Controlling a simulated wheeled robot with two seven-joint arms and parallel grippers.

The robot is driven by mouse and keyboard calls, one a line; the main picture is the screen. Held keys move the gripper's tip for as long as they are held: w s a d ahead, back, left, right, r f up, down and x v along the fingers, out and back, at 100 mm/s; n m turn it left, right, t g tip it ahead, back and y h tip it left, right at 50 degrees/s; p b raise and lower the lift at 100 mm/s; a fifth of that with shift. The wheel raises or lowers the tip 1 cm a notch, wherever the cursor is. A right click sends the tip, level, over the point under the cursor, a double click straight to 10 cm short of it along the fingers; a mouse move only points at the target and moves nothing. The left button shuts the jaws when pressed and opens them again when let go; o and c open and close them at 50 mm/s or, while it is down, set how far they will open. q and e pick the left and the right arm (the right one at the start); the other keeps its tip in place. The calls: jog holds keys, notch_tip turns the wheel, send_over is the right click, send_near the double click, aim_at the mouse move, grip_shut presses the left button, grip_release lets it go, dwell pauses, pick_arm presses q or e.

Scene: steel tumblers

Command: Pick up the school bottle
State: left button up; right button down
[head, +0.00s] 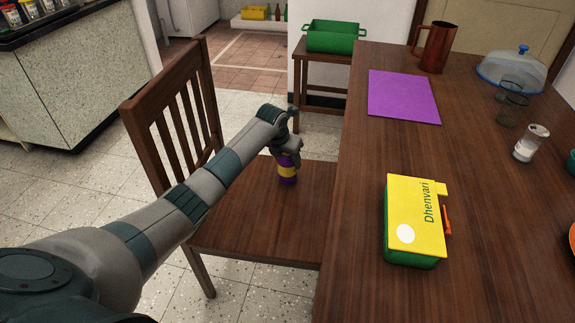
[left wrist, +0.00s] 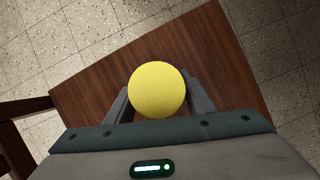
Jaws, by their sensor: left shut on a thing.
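The school bottle (head: 287,172) is purple with a yellow band and stands upright at the seat of the wooden chair (head: 240,215). My left gripper (head: 288,151) is over it from above, shut on its upper part. In the left wrist view the bottle's round yellow top (left wrist: 157,92) sits between the two fingers (left wrist: 158,100), with the brown seat behind it. I cannot tell whether the bottle's base touches the seat. My right gripper is in neither view.
The wooden table (head: 345,290) is right of the chair. On it are a yellow and green lunch box (head: 415,222), a purple mat (head: 403,96), a copper jug (head: 433,47), glasses, a salt shaker (head: 530,143) and a domed dish (head: 512,70). A green crate (head: 334,37) stands behind.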

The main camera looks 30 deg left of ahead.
pick_arm(q)
jog(key=shift+r, duration=0.15)
notch_tip(320, 180, up, 10)
jog(key=shift+f+p, duration=0.1)
jog(key=shift+p, duration=0.4)
